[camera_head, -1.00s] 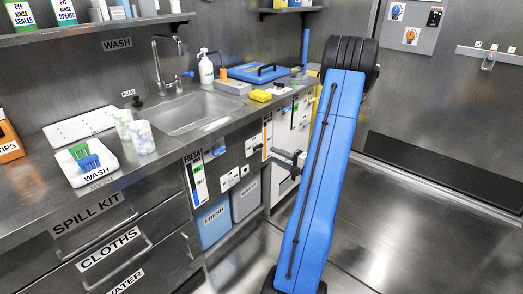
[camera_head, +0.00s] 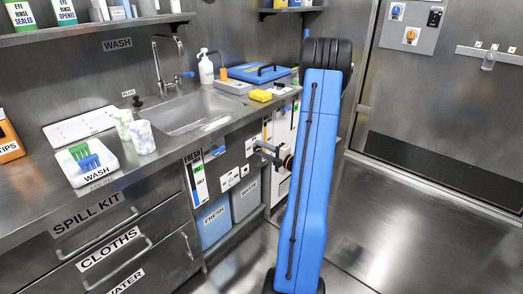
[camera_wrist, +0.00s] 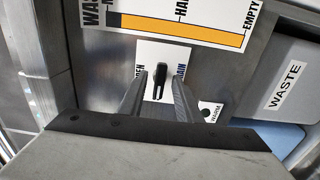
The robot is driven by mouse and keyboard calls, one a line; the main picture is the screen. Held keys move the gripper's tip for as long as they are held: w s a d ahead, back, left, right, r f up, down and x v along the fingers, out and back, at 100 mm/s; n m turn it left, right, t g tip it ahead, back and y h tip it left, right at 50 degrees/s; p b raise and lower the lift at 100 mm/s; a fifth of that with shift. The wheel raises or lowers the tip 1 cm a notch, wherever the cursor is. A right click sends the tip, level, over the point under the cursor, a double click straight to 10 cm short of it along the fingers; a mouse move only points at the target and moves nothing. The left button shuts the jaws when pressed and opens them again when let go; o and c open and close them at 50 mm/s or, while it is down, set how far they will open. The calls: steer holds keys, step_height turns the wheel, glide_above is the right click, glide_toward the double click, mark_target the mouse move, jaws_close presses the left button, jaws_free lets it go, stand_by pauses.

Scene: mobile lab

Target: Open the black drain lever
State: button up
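The black drain lever (camera_wrist: 160,78) shows in the wrist view as a short upright handle on a white plate (camera_wrist: 148,52). The plate's lettering is partly covered; "AIN" shows on its right side. My gripper (camera_wrist: 158,84) is open, with one finger on each side of the lever and a narrow gap to each. How deep the lever sits between the fingers is hard to tell. In the head view my gripper (camera_head: 264,152) is at the cabinet front below the sink, and the lever cannot be made out there.
The wrist view shows a gauge label (camera_wrist: 180,28) just above the lever and a grey WASTE bin (camera_wrist: 272,88) to the right. The floor (camera_head: 400,235) at right is clear.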

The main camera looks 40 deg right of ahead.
jaws_close()
steer(key=shift+m, duration=0.3)
steer(key=m, duration=0.3)
steer(key=shift+m, duration=0.3)
steer(key=m, duration=0.4)
steer(key=shift+m, duration=0.3)
steer(key=m, duration=0.4)
steer(key=shift+f+m, duration=0.1)
steer(key=shift+m, duration=1.8)
